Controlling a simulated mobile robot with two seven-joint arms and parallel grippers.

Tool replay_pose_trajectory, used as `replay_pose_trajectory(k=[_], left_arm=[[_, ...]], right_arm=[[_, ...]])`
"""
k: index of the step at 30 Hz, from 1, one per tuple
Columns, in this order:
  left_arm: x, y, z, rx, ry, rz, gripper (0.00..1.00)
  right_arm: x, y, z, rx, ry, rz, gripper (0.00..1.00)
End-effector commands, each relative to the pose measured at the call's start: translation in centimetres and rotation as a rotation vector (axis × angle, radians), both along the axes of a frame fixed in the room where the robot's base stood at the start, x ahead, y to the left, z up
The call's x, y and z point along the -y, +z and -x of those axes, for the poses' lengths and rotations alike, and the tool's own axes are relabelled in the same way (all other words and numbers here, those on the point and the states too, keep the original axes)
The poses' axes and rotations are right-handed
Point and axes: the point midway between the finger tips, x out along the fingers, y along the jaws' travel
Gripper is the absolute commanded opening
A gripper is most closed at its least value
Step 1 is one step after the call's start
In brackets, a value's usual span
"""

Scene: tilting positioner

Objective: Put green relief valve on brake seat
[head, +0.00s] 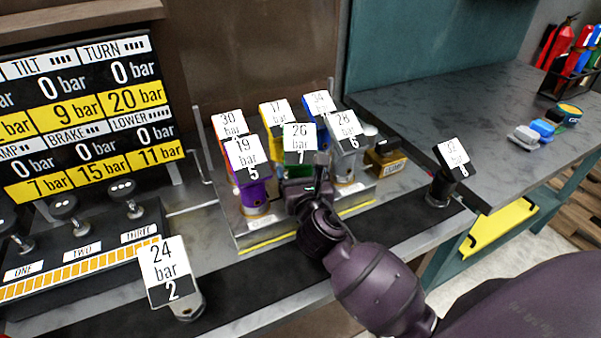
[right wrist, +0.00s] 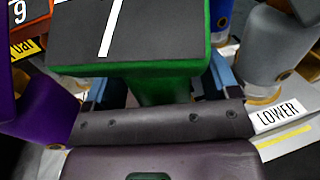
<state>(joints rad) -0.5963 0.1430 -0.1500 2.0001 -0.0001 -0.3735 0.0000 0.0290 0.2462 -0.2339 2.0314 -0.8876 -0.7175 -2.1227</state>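The green relief valve (head: 297,158), tagged 26 bar and 7, stands between a purple valve (head: 254,192) and a grey valve (head: 347,162) on the metal valve plate (head: 250,241). In the right wrist view its green body (right wrist: 162,90) is between the fingers of my right gripper (right wrist: 160,95). My right gripper (head: 312,180) also shows in the head view, low in front of the valve. Whether the fingers press on it cannot be told. The valve's foot is hidden by the gripper. A brake seat label cannot be read; a LOWER label (right wrist: 278,114) shows at right. My left gripper is out of view.
Orange (head: 222,148), yellow (head: 267,128) and blue (head: 322,131) valves stand close behind. A brass block (head: 388,163) is to the right. Valve 2 (head: 185,306) stands front left, black valve 8 (head: 438,192) right. A gauge board (head: 85,110) is at left.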

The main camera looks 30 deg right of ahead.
Motion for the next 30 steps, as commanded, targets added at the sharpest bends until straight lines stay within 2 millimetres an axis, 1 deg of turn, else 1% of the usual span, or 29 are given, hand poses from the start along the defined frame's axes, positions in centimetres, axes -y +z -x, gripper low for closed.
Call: replay_pose_trajectory(k=[7,10,14,21,24,30], left_arm=[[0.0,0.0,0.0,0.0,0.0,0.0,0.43],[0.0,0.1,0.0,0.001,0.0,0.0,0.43],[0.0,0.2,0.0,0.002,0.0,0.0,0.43],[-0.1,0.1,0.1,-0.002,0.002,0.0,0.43],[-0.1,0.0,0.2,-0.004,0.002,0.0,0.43],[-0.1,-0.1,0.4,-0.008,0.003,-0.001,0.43]], right_arm=[[0.0,0.4,0.0,0.001,0.0,-0.001,0.81],[-0.3,0.2,0.9,-0.002,0.0,-0.001,0.81],[-0.8,0.2,2.9,-0.001,0.0,0.0,0.81],[-2.2,0.2,7.3,-0.003,0.0,-0.002,0.81],[-2.6,0.2,8.9,-0.002,0.0,-0.002,0.81],[-3.3,0.2,10.9,0.0,0.0,0.0,0.81]])
